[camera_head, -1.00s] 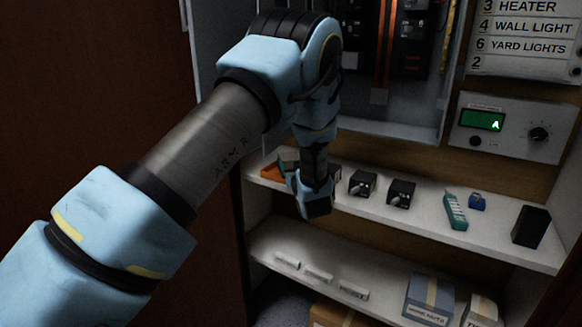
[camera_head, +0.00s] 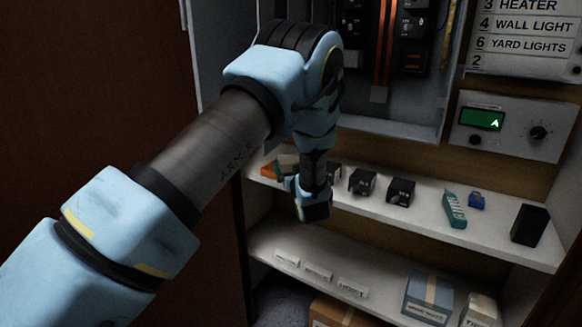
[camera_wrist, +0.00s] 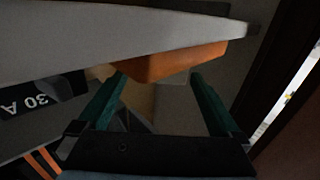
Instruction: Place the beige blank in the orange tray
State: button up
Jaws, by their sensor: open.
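In the wrist view the tray (camera_wrist: 175,62) shows against the shelf slab, ahead of the fingers. My gripper (camera_wrist: 158,76) is open, its two green fingers wide apart, with the tray beyond their tips. I cannot clearly make out the beige blank. A pale grey-beige patch shows between the fingers, but I cannot tell what it is.
The upper shelf (camera_head: 380,208) holds two black breakers (camera_head: 362,182), a teal tool (camera_head: 454,209), a blue padlock (camera_head: 476,201) and a black block (camera_head: 530,225). The open electrical panel (camera_head: 395,118) is above. The lower shelf (camera_head: 390,296) has labels and boxes.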

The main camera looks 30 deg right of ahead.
jog(key=b+v, duration=0.1)
jog(key=v, duration=1.1)
jog(key=shift+r, duration=0.1)
